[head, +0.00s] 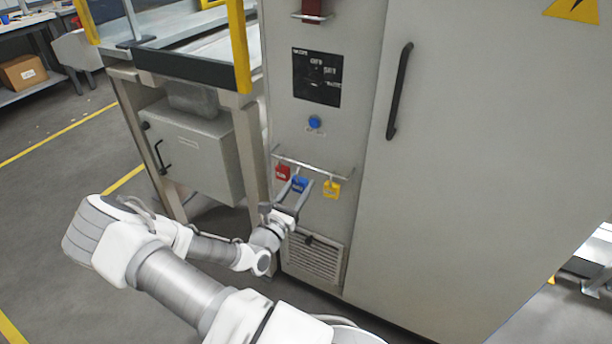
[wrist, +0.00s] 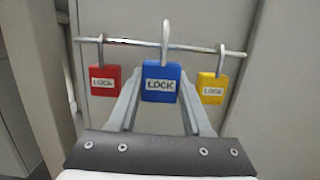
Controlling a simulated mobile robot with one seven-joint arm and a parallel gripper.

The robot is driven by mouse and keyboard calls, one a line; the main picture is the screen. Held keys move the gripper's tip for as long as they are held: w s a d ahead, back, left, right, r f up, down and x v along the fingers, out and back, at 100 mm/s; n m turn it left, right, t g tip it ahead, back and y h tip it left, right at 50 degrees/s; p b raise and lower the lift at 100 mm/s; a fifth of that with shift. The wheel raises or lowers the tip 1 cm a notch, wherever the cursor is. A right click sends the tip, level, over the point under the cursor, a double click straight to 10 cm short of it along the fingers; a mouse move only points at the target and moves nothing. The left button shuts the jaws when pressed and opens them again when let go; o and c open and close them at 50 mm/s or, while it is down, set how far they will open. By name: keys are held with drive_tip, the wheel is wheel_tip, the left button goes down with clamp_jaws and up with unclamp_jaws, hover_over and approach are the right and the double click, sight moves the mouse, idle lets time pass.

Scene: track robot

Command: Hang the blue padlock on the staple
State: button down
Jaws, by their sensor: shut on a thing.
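The blue padlock (wrist: 162,82), labelled LOCK, is upright between the two fingers of my gripper (wrist: 160,88) in the wrist view. My gripper is shut on its body. Its shackle rises past the metal rail; I cannot tell whether it is still around the rail or in front of it. In the head view the blue padlock (head: 299,184) is small at the fingertips of my gripper (head: 298,187), low on the cabinet front. I cannot make out the staple for sure; a red block (head: 312,9) with a thin metal bar sits at the top edge.
The rail (head: 312,166) also holds a red padlock (wrist: 104,79) on the left and a yellow padlock (wrist: 211,88) on the right, both close to my fingers. Above are a blue button (head: 314,122) and a black panel (head: 317,77). A black door handle (head: 400,92) stands out at right.

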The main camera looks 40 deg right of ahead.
drive_tip(key=r+p+v, duration=0.1)
drive_tip(key=p+v, duration=0.1)
drive_tip(key=v, duration=0.7)
drive_tip(key=shift+a+r, duration=0.2)
drive_tip(key=shift+r, duration=0.2)
drive_tip(key=shift+s, duration=0.15)
